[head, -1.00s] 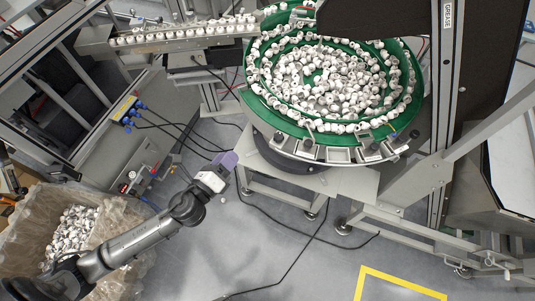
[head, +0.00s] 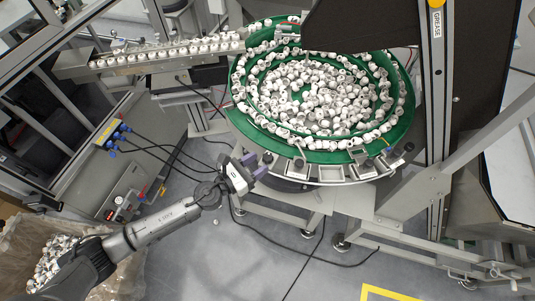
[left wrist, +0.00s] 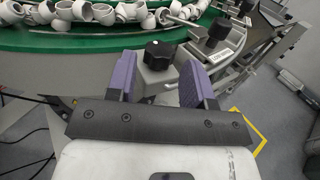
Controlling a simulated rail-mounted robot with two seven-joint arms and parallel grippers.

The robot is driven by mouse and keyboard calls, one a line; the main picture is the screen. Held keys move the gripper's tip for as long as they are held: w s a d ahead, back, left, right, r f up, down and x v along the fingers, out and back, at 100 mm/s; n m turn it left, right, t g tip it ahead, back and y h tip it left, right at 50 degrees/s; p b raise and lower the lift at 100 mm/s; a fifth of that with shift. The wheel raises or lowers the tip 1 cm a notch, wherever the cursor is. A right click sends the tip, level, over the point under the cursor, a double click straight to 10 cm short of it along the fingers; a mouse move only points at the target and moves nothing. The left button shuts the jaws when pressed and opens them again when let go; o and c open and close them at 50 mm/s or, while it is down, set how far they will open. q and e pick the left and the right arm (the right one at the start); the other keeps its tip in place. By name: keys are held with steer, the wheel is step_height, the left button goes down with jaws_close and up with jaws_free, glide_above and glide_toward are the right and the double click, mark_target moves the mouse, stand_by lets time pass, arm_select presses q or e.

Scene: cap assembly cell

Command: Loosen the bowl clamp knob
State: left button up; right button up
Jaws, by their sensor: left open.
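The green bowl (head: 240,118) is full of white caps, with clamps and black knobs along its front rim. One black lobed knob (left wrist: 158,55) sits just beyond my left fingers in the left wrist view, roughly centred between them. It appears to be the dark knob (head: 267,158) at the bowl's front left in the head view. My left gripper (head: 255,167), with purple fingers, is open beside the rim. In the left wrist view the open gripper (left wrist: 161,80) has an empty gap, and I see no contact with the knob. My right gripper is not in view.
Another black knob (left wrist: 218,29) stands to the right along the rim. A feed rail (head: 165,54) with caps runs off at upper left. A control box (head: 125,195) with cables is left of my arm. A lined bin (head: 25,235) of caps is at lower left.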

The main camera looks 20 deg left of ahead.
mark_target(268, 157)
arm_select(q)
steer(key=shift+x, duration=2.2)
steer(key=shift+c, duration=0.5)
steer(key=c, duration=0.6)
steer(key=shift+o, duration=0.2)
steer(key=n+y+p, duration=0.1)
steer(key=n+t+y+p, duration=0.1)
steer(key=y+p, duration=0.1)
steer(key=shift+s+d+r+t+p, duration=0.1)
steer(key=shift+r+t+p, duration=0.1)
steer(key=shift+t+p, duration=0.1)
steer(key=n+y+p, duration=0.1)
steer(key=n+y, duration=0.1)
steer(key=shift+t+y, duration=0.3)
steer(key=shift+y, duration=0.1)
steer(key=n+y+p, duration=0.1)
steer(key=n+y, duration=0.1)
steer(key=y, duration=0.1)
steer(key=shift+f+y, duration=0.15)
steer(key=shift+y, duration=0.25)
steer(key=shift+n+y, duration=1.4)
steer(key=shift+y, duration=0.8)
